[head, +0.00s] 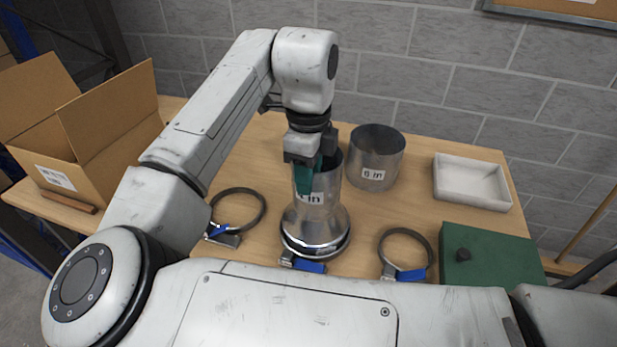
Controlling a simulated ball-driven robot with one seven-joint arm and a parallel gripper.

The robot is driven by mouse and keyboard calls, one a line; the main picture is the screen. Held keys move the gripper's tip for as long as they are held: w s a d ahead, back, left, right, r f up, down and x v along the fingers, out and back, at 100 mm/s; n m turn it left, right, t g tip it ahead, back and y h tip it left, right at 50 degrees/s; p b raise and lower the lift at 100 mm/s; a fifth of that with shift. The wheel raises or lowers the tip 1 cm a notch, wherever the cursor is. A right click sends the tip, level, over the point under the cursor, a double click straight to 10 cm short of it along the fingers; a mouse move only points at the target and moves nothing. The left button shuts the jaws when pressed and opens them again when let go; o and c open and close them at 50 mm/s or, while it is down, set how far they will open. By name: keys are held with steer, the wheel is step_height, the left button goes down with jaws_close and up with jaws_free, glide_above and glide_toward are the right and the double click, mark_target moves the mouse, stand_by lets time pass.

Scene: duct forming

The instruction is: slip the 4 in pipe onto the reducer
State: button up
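The 4 in pipe (326,193) is a shiny metal cylinder with a white label, partly covered by my gripper. It stands upright directly above the reducer (308,229), a shiny metal cone that widens to a ringed base on the table. The pipe's lower end meets the reducer's narrow top; I cannot tell how far it overlaps. My gripper (307,178) points down at the pipe's upper rim. Its teal fingers are close together with the pipe's wall seemingly between them, one finger in front of the wall. The far finger is mostly hidden.
A wider 6 in pipe (377,163) stands close behind right on the wooden table (260,150). Clamp rings lie left (238,190) and right (405,232); a blue-tabbed clamp (309,267) is at the reducer's base. A white tray (470,182), green box (487,258) and cardboard box (105,120) flank them.

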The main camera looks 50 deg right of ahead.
step_height(320, 180, up, 9)
steer(key=shift+r, duration=0.2)
stand_by(0.8)
